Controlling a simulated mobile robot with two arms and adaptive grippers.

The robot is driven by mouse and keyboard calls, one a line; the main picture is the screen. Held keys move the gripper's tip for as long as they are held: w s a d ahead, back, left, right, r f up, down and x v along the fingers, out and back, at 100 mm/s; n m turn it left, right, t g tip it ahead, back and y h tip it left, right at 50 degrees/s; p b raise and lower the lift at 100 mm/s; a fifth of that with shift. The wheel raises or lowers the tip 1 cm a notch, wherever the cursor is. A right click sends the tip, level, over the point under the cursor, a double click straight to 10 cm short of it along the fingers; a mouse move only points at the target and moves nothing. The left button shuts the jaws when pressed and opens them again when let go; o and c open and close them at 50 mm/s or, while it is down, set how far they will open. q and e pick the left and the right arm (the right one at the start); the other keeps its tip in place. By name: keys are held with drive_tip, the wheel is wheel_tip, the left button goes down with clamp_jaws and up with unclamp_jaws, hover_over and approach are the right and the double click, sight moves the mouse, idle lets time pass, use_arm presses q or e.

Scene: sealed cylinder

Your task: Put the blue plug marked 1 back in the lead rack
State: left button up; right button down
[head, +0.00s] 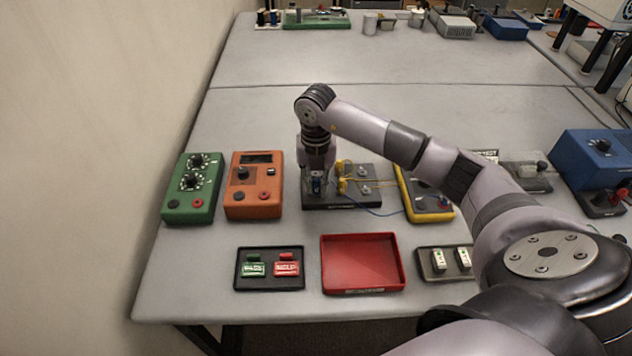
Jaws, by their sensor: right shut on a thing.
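My right gripper (317,188) points down over the left end of a dark board (340,202) in the middle of the table. It is shut on a small dark-blue thing (317,183), mostly hidden between the fingers. I cannot read a 1 on it, nor tell whether it is the plug or whether it touches the board. A thin blue lead (378,213) runs from the board towards a yellow meter (425,205). I cannot make out for certain which thing is the lead rack. My left gripper is not in view.
A green box (190,205) and an orange box (254,205) stand left of the board. In front are a black tray (240,287) with green and red tags, an empty red tray (362,265) and a dark tray (425,272) with white pieces.

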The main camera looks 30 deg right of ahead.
drive_tip(key=shift+f, duration=0.15)
drive_tip(key=c, duration=1.4)
unclamp_jaws()
wheel_tip(320, 180, up, 12)
drive_tip(key=shift+r, duration=0.1)
